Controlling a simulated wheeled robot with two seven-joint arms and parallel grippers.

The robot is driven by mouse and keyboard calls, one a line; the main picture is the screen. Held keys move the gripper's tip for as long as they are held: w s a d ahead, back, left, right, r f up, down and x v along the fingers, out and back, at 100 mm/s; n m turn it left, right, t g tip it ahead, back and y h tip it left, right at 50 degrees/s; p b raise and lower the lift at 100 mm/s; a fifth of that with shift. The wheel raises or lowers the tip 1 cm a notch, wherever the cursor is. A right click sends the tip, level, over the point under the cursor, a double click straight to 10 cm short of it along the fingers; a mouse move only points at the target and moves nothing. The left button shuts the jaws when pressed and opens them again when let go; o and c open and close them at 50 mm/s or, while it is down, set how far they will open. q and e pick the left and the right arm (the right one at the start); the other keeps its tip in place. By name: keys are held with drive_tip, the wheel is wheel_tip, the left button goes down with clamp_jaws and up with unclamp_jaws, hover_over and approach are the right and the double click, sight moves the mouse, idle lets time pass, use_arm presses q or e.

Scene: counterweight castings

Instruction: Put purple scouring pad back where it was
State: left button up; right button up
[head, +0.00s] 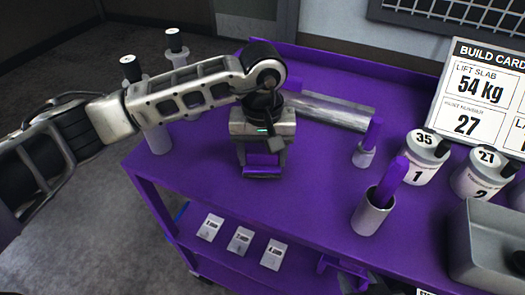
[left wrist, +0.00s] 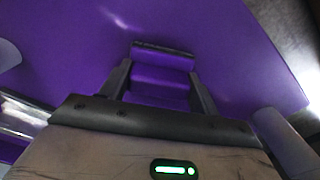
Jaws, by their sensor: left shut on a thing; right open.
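My left gripper (head: 262,172) points down over the purple cart top, near its left side. It is shut on a purple block with a dark edge, which looks like the purple scouring pad (head: 262,160). In the left wrist view the pad (left wrist: 160,78) lies between the two dark fingers (left wrist: 160,95), its dark strip at the far end. The pad is close to the cart top; I cannot tell whether it touches. Purple on purple makes its outline hard to see. My right gripper is not in view.
The cart top (head: 310,205) has free room around the gripper. A silver bar (head: 330,112) lies behind it. To the right stand two grey cups (head: 372,216) (head: 363,157) with purple items, numbered canisters (head: 425,165), a grey box (head: 490,245) and a build card (head: 485,90).

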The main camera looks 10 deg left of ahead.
sight(262, 152)
use_arm(q)
drive_tip(key=shift+f, duration=0.1)
drive_tip(key=o, duration=0.6)
drive_tip(key=shift+f+b, duration=0.1)
drive_tip(key=shift+b, duration=0.25)
drive_tip(key=o, duration=0.4)
use_arm(e)
drive_tip(key=shift+s+f, duration=0.1)
drive_tip(key=shift+f, duration=0.05)
use_arm(q)
drive_tip(key=shift+r+p, duration=0.3)
drive_tip(key=shift+p, duration=0.05)
wheel_tip(262, 152, up, 12)
drive_tip(key=b, duration=0.2)
use_arm(e)
drive_tip(key=shift+a+f, duration=0.1)
drive_tip(key=shift+f, duration=0.15)
